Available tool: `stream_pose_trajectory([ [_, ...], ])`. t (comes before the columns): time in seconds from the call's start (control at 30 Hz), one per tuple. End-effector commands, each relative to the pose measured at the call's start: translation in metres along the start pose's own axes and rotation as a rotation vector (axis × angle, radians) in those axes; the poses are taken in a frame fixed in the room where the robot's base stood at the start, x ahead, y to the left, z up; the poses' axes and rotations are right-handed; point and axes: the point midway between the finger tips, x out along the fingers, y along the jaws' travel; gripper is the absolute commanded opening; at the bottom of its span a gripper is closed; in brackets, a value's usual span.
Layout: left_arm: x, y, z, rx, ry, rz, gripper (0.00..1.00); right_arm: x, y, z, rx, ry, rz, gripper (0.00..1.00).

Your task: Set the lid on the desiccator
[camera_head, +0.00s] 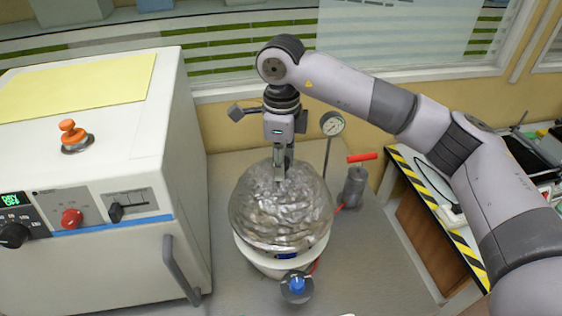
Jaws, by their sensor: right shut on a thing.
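A rounded, crumpled silvery dome (281,212), which seems to be the desiccator lid, is over the white-rimmed round desiccator base (262,262) on the grey bench. The dome hides the inside of the base. I cannot tell whether it rests fully on the rim or sits slightly above it. My right gripper (281,170) points down from above and is shut on the top of the dome; its fingertips are partly hidden. My left gripper is not in view.
A white oven (100,200) with an orange-knobbed vent stands close on the left. A pressure gauge (332,123) and a red-handled valve (354,185) stand right behind the dome. Bare bench (375,265) is free to the right.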

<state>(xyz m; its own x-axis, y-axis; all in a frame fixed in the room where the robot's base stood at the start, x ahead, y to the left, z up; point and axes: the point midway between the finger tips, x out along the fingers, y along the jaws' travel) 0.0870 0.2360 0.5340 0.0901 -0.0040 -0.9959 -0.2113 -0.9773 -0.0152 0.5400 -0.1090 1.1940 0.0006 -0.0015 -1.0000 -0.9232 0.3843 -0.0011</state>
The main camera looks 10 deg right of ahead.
Motion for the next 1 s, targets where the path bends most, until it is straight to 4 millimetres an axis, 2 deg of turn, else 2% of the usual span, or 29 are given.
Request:
stream_pose_trajectory([
  [0.17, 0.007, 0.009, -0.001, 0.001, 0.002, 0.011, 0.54, 0.013, 0.000, 0.000, 0.000, -0.002, -0.001, 0.00],
  [0.6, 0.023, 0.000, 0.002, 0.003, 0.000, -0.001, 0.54, 0.057, 0.000, 0.000, 0.001, -0.001, -0.001, 0.00],
  [1.0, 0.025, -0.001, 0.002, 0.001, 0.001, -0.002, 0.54, 0.063, 0.000, 0.000, 0.001, -0.001, -0.002, 0.00],
])
